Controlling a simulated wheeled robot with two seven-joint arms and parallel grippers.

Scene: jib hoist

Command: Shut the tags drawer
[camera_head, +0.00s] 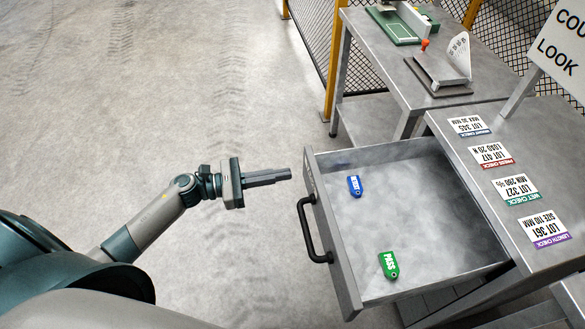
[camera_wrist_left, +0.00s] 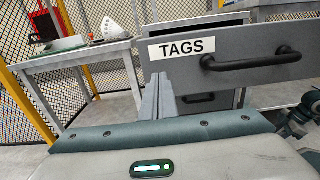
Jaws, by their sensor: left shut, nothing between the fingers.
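The tags drawer (camera_head: 425,185) stands pulled out of the grey cabinet (camera_head: 565,180), with its front panel and black bar handle (camera_head: 308,230) facing left. A blue tag (camera_head: 354,186) and a green PASS tag (camera_head: 389,265) lie inside it. In the left wrist view, the drawer front (camera_wrist_left: 225,48) carries a white TAGS label and the handle (camera_wrist_left: 250,60). My left gripper (camera_head: 288,174) is shut and empty. Its fingertips point at the drawer front near its far end, beyond the handle; I cannot tell whether they touch. My right gripper is not in view.
Several lot cards (camera_head: 515,191) lie on the cabinet top beside a sign (camera_head: 560,50). A second table (camera_head: 385,60) with a green-based device (camera_head: 398,28) and a scale-like gauge (camera_head: 445,65) stands behind. Mesh fencing (camera_head: 310,30) closes the back. The floor to the left is clear.

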